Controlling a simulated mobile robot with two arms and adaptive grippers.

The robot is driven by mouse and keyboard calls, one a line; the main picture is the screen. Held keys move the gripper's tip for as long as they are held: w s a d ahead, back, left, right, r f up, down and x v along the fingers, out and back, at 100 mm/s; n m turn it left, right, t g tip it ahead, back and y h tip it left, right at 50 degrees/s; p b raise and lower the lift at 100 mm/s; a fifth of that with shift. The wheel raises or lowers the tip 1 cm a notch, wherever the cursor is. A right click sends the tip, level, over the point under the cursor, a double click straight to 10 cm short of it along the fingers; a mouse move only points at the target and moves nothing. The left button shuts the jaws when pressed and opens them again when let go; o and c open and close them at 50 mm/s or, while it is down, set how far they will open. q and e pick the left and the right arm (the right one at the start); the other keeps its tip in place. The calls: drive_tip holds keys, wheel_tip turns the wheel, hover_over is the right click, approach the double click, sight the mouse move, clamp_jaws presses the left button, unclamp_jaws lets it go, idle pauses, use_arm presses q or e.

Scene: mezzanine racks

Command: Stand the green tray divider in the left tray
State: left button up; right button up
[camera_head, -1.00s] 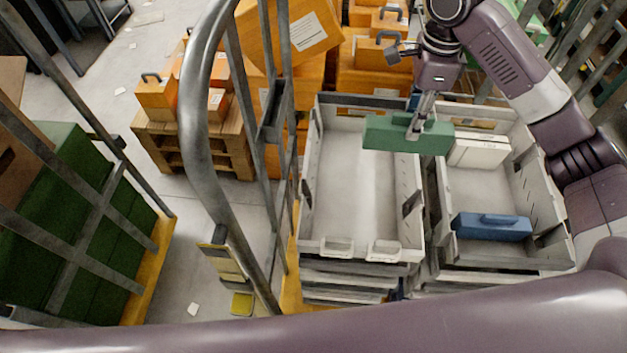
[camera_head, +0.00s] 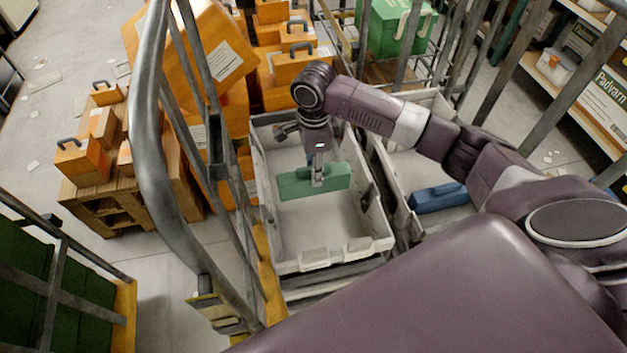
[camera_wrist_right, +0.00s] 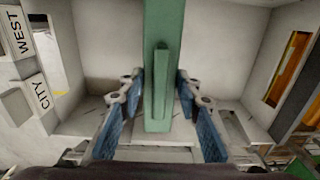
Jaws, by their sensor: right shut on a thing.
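The green tray divider (camera_head: 296,187) is a long upright block, within the outline of the left tray (camera_head: 352,254) in the head view. I cannot tell whether its lower edge touches the tray floor. My right gripper (camera_head: 317,181) points down and is shut on the divider's top, near its middle. In the right wrist view the green divider (camera_wrist_right: 162,30) runs between the blue-padded fingers of the gripper (camera_wrist_right: 161,88), with pale tray walls on both sides. The left tray is a pale grey open crate on top of a stack. My left gripper is not in view.
A second grey tray (camera_head: 400,212) stands to the right, partly hidden by my arm, with a blue divider (camera_head: 440,197) in it. A metal cart frame (camera_head: 152,150) rises at the left. Orange boxes (camera_head: 295,65) are stacked behind. The front part of the left tray is clear.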

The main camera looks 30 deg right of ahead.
drive_tip(key=shift+f, duration=0.9)
drive_tip(key=shift+f+p, duration=0.35)
drive_tip(key=shift+f, duration=1.85)
drive_tip(key=shift+f, duration=0.15)
drive_tip(key=o, duration=1.2)
drive_tip(key=shift+o, duration=0.2)
wheel_tip(320, 180, up, 12)
drive_tip(key=shift+r+b, duration=0.2)
drive_tip(key=shift+b, duration=0.7)
drive_tip(key=shift+f, duration=0.1)
